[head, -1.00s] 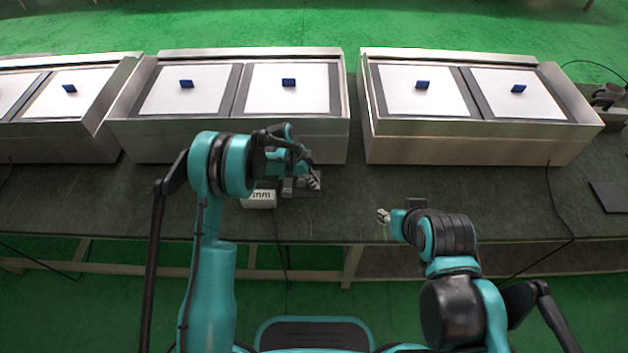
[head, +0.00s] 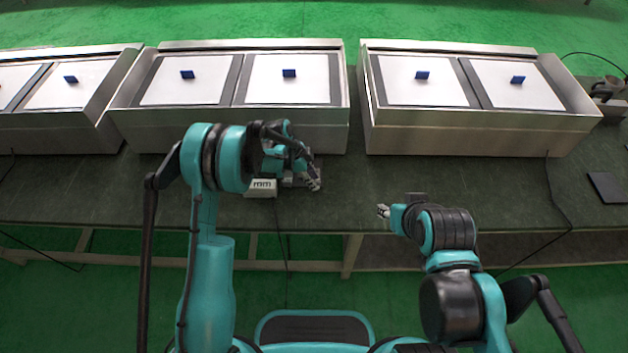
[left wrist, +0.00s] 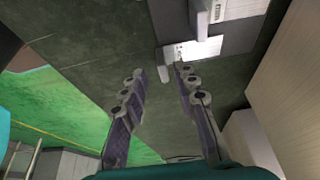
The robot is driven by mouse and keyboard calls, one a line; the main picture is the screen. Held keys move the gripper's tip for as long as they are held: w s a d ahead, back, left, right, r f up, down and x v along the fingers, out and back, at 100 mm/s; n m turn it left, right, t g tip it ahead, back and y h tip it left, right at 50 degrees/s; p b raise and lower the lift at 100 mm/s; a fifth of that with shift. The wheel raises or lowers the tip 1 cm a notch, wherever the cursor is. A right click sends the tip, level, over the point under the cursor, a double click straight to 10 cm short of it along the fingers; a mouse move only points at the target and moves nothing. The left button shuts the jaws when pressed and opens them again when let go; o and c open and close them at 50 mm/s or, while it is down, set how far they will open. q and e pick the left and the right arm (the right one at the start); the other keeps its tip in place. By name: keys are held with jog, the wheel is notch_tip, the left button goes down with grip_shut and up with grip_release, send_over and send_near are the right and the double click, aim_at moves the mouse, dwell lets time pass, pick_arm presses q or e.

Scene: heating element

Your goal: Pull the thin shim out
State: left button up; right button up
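My left gripper (head: 314,184) is over the dark bench beside a small grey fixture (head: 298,179) with a white labelled box (head: 261,187). In the left wrist view my left gripper (left wrist: 160,72) is open and empty, its two fingers apart with dark bench between them. Just beyond the fingertips, the fixture shows a bright plate (left wrist: 198,49) and a small pale block (left wrist: 163,58). I cannot tell a thin shim apart from these parts. My right gripper (head: 383,212) is low at the bench's front edge, too small to read its fingers.
Metal heating units with white plates and blue handles stand along the back: one on the left (head: 230,125), one on the right (head: 480,130). A dark flat pad (head: 606,188) lies at the far right. The bench (head: 350,195) between the grippers is clear.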

pick_arm(q)
jog(key=v, duration=1.1)
jog(key=shift+a, duration=0.1)
jog(key=s+a+r+n+t+y, duration=0.1)
jog(key=s+a+r+n+t, duration=0.15)
jog(key=s+r+n, duration=0.35)
jog(key=s+a+r+n+t+y, duration=0.1)
jog(key=s+a+r+n, duration=0.25)
jog(key=s+r, duration=0.4)
jog(key=s+a+r+n+t+y, duration=0.1)
jog(key=s+a+n+t, duration=0.1)
jog(key=s, duration=0.4)
jog(key=s+a+r+n+t+y, duration=0.1)
jog(key=s+a+n, duration=0.3)
jog(key=s+n, duration=0.2)
jog(key=shift+s+a+t, duration=0.2)
jog(key=shift+a+t, duration=0.1)
jog(key=shift+t, duration=0.05)
